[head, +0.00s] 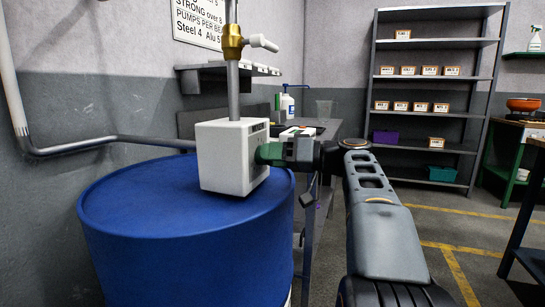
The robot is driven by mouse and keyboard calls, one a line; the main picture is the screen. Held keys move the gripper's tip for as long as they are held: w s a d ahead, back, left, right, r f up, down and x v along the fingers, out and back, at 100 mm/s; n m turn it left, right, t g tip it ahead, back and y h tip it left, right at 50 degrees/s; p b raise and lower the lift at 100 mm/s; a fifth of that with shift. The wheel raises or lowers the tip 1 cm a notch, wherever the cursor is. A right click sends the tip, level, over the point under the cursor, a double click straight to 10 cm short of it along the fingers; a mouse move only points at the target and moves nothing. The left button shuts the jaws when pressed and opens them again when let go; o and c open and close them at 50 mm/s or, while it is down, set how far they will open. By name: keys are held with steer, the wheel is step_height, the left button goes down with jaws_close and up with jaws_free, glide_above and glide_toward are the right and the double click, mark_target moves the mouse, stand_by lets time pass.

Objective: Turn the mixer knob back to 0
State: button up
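The mixer is a white box (222,160) on top of a blue drum (185,240), with a grey pipe and a brass fitting (232,42) rising above it. A green knob (267,153) sticks out of the box's right face. My gripper (287,152) comes in from the right and is right at the knob, level with it. From this side I cannot tell whether the fingers are closed on the knob or only around it. The dial marks and the knob's setting cannot be read; the face is seen almost edge-on.
A grey pipe (95,143) runs along the left wall to the mixer. Behind the mixer stands a bench with a pump bottle (285,105). A shelf rack (440,115) with labelled boxes stands at the back right. Floor with yellow lines (455,245) is open at the right.

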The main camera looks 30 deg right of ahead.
steer(key=o, duration=0.5)
steer(key=shift+c, duration=0.2)
steer(key=p+v, duration=0.4)
steer(key=v, duration=0.9)
steer(key=shift+s+d, duration=0.25)
steer(key=shift+d, duration=0.05)
